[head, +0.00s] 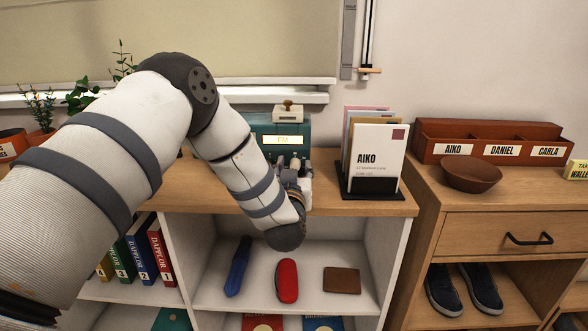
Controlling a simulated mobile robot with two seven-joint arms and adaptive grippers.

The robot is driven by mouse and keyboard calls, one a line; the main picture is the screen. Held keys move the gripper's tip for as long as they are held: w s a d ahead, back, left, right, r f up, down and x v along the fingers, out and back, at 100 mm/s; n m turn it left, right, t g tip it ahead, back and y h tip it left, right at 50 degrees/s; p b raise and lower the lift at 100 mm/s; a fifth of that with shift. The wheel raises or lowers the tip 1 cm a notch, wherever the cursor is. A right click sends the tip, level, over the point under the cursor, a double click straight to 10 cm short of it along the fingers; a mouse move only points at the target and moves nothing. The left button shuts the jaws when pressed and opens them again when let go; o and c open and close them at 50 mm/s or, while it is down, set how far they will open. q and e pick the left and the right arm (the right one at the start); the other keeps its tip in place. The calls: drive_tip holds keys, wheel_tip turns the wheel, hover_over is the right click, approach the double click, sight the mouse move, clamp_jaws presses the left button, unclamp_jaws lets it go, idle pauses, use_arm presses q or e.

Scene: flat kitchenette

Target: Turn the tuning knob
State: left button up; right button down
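A teal radio (263,130) with a lit display (283,140) reading FM stands at the back of the wooden shelf top. My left arm reaches in from the left and bends down in front of it. My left gripper (291,166) is at the lower front of the radio, below the display. The tuning knob cannot be made out; the gripper and wrist cover much of that lower front. Whether the fingers touch or hold anything is hidden. My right gripper is out of view.
A letter holder (374,187) with an AIKO envelope (380,150) stands close to the right of the radio. A wooden sorter (487,148) and a bowl (471,174) are farther right. Potted plants (42,110) stand at left. Below, a shelf (318,297) holds several small items.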

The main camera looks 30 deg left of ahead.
use_arm(q)
drive_tip(key=v, duration=1.2)
drive_tip(key=s+d+f+m+g+h, duration=0.2)
drive_tip(key=s+d+f+g+h, duration=0.15)
drive_tip(key=s+f, duration=0.7)
drive_tip(key=s+d+f+m+g+h, duration=0.4)
drive_tip(key=s+f, duration=0.3)
drive_tip(key=f, duration=0.6)
drive_tip(key=s+f+g, duration=0.1)
drive_tip(key=s+g, duration=0.2)
drive_tip(key=s, duration=0.5)
drive_tip(key=s+f+g+h+p, duration=0.1)
drive_tip(key=s+g, duration=0.3)
drive_tip(key=s, duration=0.5)
drive_tip(key=s+d+f+g, duration=0.1)
drive_tip(key=s+g, duration=0.3)
drive_tip(key=s, duration=0.4)
drive_tip(key=shift+x, duration=0.9)
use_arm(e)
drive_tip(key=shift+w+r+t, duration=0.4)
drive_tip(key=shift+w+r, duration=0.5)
